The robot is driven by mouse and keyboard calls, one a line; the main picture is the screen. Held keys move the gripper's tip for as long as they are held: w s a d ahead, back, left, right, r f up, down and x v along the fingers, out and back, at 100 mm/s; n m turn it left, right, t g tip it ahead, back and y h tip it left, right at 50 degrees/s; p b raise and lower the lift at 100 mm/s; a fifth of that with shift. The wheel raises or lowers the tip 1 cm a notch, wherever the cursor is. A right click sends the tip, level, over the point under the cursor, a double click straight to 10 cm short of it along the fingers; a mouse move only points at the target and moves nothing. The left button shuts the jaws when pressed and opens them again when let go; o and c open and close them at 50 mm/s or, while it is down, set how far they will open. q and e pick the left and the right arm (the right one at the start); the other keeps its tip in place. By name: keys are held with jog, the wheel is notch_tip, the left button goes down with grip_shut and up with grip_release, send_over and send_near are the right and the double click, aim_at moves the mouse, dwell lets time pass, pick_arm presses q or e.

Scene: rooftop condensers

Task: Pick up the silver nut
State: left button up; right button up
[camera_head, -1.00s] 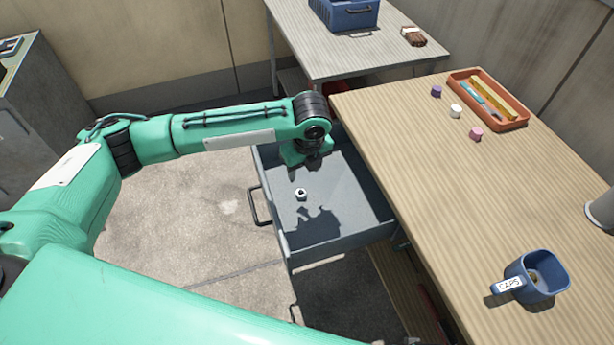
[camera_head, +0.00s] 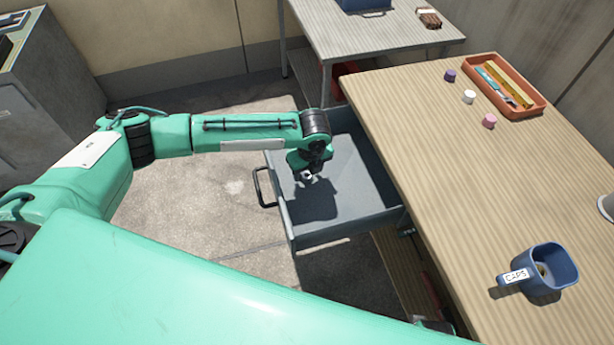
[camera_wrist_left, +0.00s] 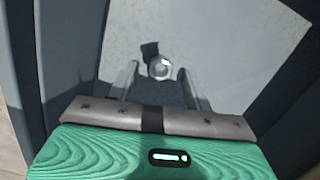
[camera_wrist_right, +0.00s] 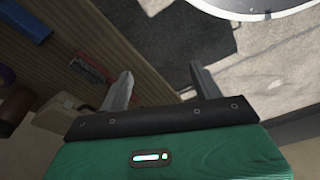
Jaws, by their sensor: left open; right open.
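The silver nut (camera_wrist_left: 160,67) lies on the floor of the open grey drawer (camera_head: 355,185). In the left wrist view it sits between and slightly beyond my two fingertips, with its shadow just up and left of it. My left gripper (camera_wrist_left: 157,80) is open, pointing down into the drawer, and no finger visibly touches the nut. In the head view the left gripper (camera_head: 306,173) partly covers the nut.
The drawer's walls and handle (camera_head: 263,187) surround the left gripper's space. The wooden bench (camera_head: 430,150) beside it carries a blue caps mug (camera_head: 553,272), an orange tray (camera_head: 535,108) and several small caps. A grey table (camera_head: 390,35) stands behind.

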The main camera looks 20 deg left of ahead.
pick_arm(q)
jog(key=shift+w+f, duration=0.1)
jog(key=shift+f, duration=0.8)
jog(key=c, duration=1.1)
jog(key=shift+r, duration=0.1)
